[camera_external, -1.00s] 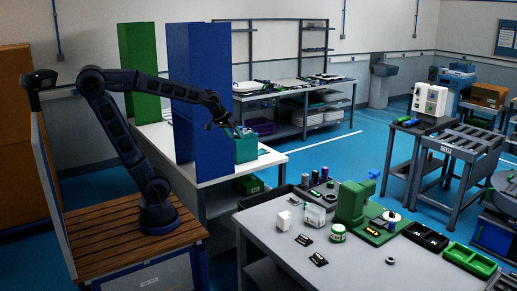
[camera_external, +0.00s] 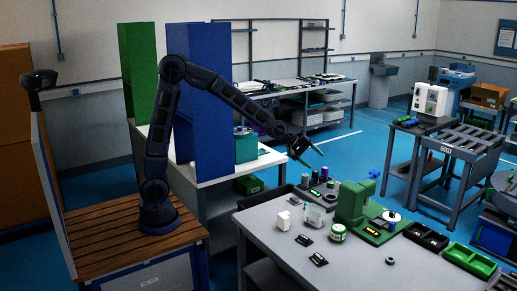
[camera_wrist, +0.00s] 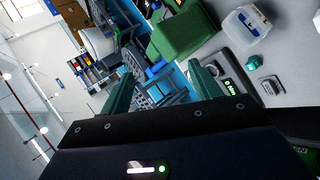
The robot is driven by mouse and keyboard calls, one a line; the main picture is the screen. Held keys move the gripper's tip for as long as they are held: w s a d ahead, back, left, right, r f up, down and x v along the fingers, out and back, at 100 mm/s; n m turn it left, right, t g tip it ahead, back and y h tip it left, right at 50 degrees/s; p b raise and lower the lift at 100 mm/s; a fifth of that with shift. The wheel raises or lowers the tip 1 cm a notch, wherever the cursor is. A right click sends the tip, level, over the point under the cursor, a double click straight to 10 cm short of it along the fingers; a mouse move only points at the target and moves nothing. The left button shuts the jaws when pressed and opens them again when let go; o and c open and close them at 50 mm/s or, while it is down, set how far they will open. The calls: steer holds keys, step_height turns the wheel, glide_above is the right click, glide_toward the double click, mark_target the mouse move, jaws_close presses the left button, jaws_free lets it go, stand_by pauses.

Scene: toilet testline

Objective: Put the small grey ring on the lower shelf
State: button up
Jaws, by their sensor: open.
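A small dark grey ring (camera_external: 390,261) lies flat on the front right part of the grey table (camera_external: 355,268). A lower shelf (camera_external: 268,277) shows in part under that table at its left end. My gripper (camera_external: 312,154) is open and empty, in the air above the back left part of the table, well away from the ring. In the wrist view the two green fingers of my gripper (camera_wrist: 162,88) stand wide apart with nothing between them. I cannot make out the ring in the wrist view.
A green machine (camera_external: 350,203) stands on the table, between my gripper and the ring. Small bottles, a white block (camera_external: 284,220), a clear box (camera_external: 314,215) and black-and-green trays (camera_external: 470,259) share the tabletop. A tall blue cabinet (camera_external: 205,120) stands close to my arm.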

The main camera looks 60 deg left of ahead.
steer(key=w+d+f+n+t+h, duration=0.15)
steer(key=d+f+n, duration=0.45)
steer(key=d+f, duration=0.6)
steer(key=w+d+f+n+h, duration=0.1)
steer(key=w+d+f+n, duration=0.2)
steer(key=d+f+n, duration=0.9)
steer(key=n+t+y, duration=0.1)
steer(key=t, duration=0.1)
glide_toward(391, 259)
steer(key=w, duration=0.3)
steer(key=shift+d+f+g, duration=0.25)
steer(key=shift+d+f, duration=0.05)
steer(key=shift+d, duration=0.1)
steer(key=shift+s+d+x, duration=0.1)
steer(key=shift+x, duration=1.3)
steer(key=shift+s+d+x, duration=0.1)
steer(key=shift+x, duration=1.3)
steer(key=shift+f, duration=0.15)
steer(key=shift+c, duration=0.4)
steer(key=c, duration=1)
steer(key=shift+c, duration=0.2)
